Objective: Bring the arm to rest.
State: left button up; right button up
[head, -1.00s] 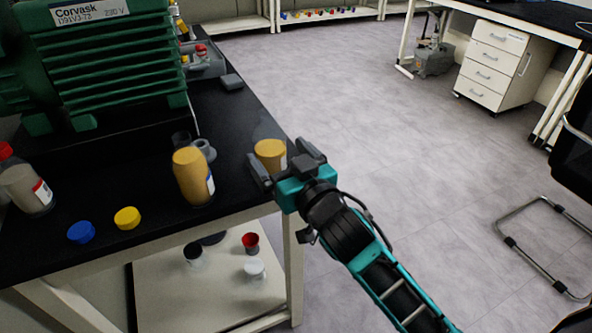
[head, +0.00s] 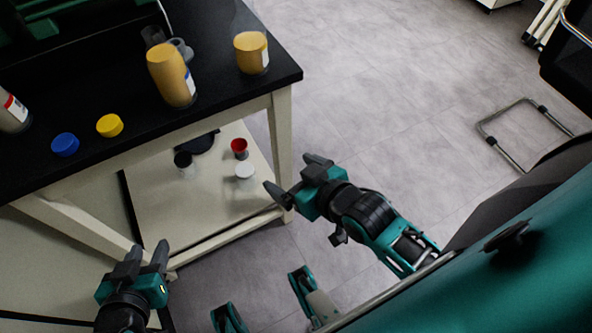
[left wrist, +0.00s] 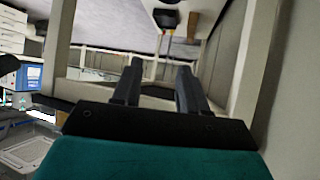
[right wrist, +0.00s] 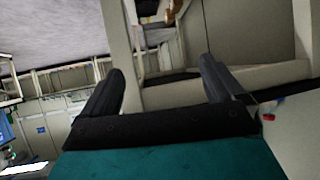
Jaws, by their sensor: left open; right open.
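My right gripper (head: 298,173) is open and empty, off the table's front right corner and below the tabletop, in front of the lower shelf. Its parted fingers (right wrist: 163,90) show nothing between them in the right wrist view. My left gripper (head: 146,252) is at the lower left of the head view, in front of the table's lower frame. It is open and empty; its two fingers (left wrist: 158,88) stand apart in the left wrist view. Neither gripper touches any object.
The black tabletop (head: 215,98) holds a yellow-filled bottle (head: 171,75), a shorter yellow-filled container (head: 251,53), a blue cap (head: 65,144), a yellow cap (head: 109,125) and a red-capped bottle (head: 13,113). The lower shelf (head: 215,205) carries small items.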

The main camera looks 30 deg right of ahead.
pick_arm(q)
notch_tip(320, 180, up, 6)
jog(key=s+a+y+p, duration=0.1)
jog(key=a+p, duration=0.2)
jog(key=p, duration=0.8)
jog(key=shift+s+r, duration=0.25)
jog(key=shift+s, duration=0.1)
pick_arm(e)
jog(key=s+d+r+h, duration=0.1)
jog(key=s+d+r, duration=0.1)
jog(key=s+r, duration=0.1)
jog(key=shift+s+d+r+g, duration=0.2)
jog(key=shift+r+g, duration=0.2)
jog(key=shift+r, duration=0.3)
